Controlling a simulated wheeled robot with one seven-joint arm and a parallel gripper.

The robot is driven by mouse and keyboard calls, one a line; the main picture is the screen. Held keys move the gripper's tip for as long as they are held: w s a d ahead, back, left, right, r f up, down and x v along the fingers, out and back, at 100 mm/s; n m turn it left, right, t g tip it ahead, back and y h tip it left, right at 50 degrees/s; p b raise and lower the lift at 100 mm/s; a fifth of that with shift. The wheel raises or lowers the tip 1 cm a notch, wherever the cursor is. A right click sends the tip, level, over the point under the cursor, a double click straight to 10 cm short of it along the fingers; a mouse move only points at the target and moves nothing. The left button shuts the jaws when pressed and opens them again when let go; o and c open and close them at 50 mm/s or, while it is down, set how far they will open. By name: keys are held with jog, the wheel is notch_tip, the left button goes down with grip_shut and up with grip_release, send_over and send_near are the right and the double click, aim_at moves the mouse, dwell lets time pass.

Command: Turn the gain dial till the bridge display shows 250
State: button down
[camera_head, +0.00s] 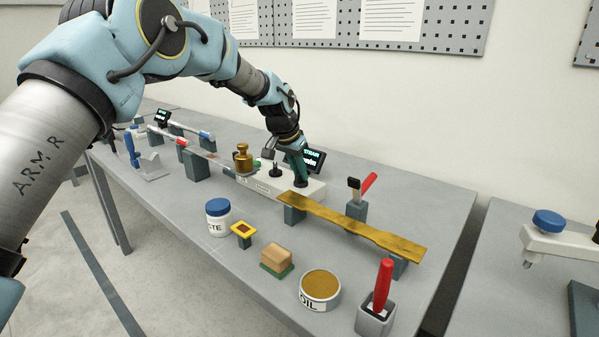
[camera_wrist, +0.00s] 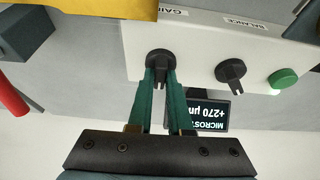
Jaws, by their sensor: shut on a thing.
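The gain dial (camera_wrist: 159,64) is a black knob on the white bridge box (camera_head: 262,184), under the GAIN label. My gripper (camera_wrist: 160,80) has its teal fingers shut on the dial, one on each side of its pointer. In the head view my gripper (camera_head: 300,178) reaches down onto the right part of the box. The bridge display (camera_wrist: 209,113) is partly hidden behind a finger and reads +270 in the wrist view. In the head view the display (camera_head: 316,158) is partly covered by the gripper and too small to read.
The black balance dial (camera_wrist: 231,72) and a green button (camera_wrist: 283,78) sit beside the gain dial. A brass weight (camera_head: 243,160) stands left of the box. A yellow bar (camera_head: 350,224) on blocks lies close at the right. Jars and a red-handled tool (camera_head: 382,285) stand in front.

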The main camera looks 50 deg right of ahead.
jog(key=shift+s+n+t+b, duration=0.1)
jog(key=shift+n+t+b, duration=0.5)
jog(key=shift+n, duration=1.3)
jog(key=c, duration=0.8)
grip_release()
jog(key=shift+c, duration=0.2)
jog(key=shift+r, duration=0.1)
jog(key=b+v, duration=0.2)
jog(key=v, duration=0.8)
jog(key=shift+s+r, duration=0.15)
jog(key=shift+r, duration=0.15)
jog(key=shift+a, duration=0.1)
